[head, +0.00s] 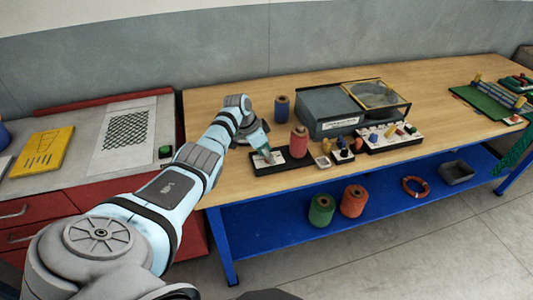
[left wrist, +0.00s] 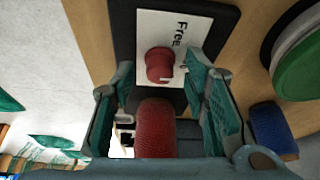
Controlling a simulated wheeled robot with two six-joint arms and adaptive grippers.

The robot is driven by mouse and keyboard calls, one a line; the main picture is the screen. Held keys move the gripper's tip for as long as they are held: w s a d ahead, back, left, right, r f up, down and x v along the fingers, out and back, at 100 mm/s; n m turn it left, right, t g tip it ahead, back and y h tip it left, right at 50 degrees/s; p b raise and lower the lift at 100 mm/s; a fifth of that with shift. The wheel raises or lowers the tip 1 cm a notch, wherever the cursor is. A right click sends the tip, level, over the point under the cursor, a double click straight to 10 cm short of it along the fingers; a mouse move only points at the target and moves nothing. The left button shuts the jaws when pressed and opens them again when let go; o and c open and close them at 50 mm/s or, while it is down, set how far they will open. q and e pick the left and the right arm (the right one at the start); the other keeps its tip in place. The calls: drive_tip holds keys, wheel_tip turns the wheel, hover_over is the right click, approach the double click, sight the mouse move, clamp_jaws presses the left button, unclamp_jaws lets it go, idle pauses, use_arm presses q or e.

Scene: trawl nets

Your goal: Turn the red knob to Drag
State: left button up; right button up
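The red knob (left wrist: 160,65) is a short round cap with a small white mark, on a white plate (left wrist: 180,18) that reads "Free". The plate sits on a black base (left wrist: 123,30); in the head view this base (head: 312,163) lies at the table's front left. My left gripper (left wrist: 160,82) is open, its teal fingers on either side of the knob with gaps visible. In the head view my left gripper (head: 264,152) hides the knob. I see no "Drag" label. My right gripper is not in view.
A red spool (head: 298,142) stands close to the right of my left gripper, and a blue spool (head: 282,108) stands behind. A grey box (head: 325,103) and a panel with colored knobs (head: 405,130) are farther right. The table's front edge is close.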

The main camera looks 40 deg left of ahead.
use_arm(q)
drive_tip(key=v, duration=1.2)
